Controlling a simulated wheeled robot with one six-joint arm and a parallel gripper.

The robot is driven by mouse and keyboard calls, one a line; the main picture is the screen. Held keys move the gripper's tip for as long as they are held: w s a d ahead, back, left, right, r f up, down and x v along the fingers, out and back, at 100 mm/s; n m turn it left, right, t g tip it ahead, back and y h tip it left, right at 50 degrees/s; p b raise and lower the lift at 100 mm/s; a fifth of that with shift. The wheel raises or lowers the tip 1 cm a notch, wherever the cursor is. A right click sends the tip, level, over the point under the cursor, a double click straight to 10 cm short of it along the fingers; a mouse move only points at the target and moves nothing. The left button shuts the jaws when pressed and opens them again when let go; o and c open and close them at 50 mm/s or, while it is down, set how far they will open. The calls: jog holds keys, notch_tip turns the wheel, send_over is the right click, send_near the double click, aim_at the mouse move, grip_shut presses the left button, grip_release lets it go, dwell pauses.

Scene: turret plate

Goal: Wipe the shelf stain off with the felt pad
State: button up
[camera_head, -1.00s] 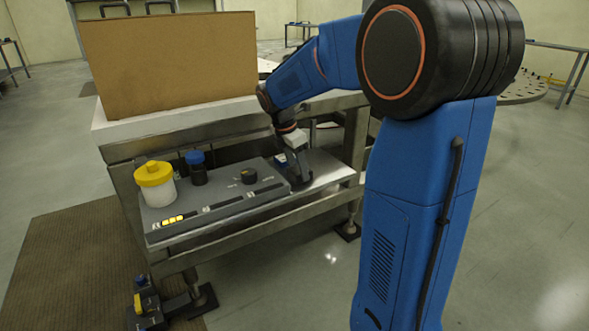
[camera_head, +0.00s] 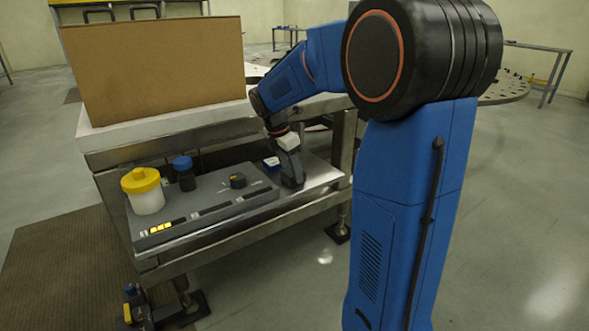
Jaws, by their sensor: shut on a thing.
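My gripper (camera_head: 291,181) points down at the right end of the lower shelf (camera_head: 322,177), just right of the grey tray. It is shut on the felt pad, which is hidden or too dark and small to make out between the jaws. The gripper's tip is at or very close to the shelf surface; I cannot tell whether it touches. I cannot make out the stain on the shelf.
The grey tray (camera_head: 205,205) holds a white jar with a yellow lid (camera_head: 145,191), a dark bottle with a blue cap (camera_head: 184,174), a black knob-like piece (camera_head: 238,181) and yellow blocks (camera_head: 157,228). A large cardboard box (camera_head: 160,70) stands on the upper top (camera_head: 165,126).

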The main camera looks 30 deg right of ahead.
jog(key=shift+s+a+f, duration=0.1)
jog(key=shift+a+f, duration=0.05)
jog(key=shift+a, duration=0.45)
jog(key=shift+a+f, duration=0.15)
jog(key=shift+a, duration=0.4)
jog(key=shift+c, duration=0.4)
jog(key=shift+a, duration=1.75)
jog(key=shift+r, duration=0.15)
jog(key=shift+d, duration=0.15)
jog(key=shift+d+r, duration=0.1)
jog(key=shift+d, duration=0.1)
jog(key=shift+d+r, duration=0.1)
jog(key=shift+d, duration=3.3)
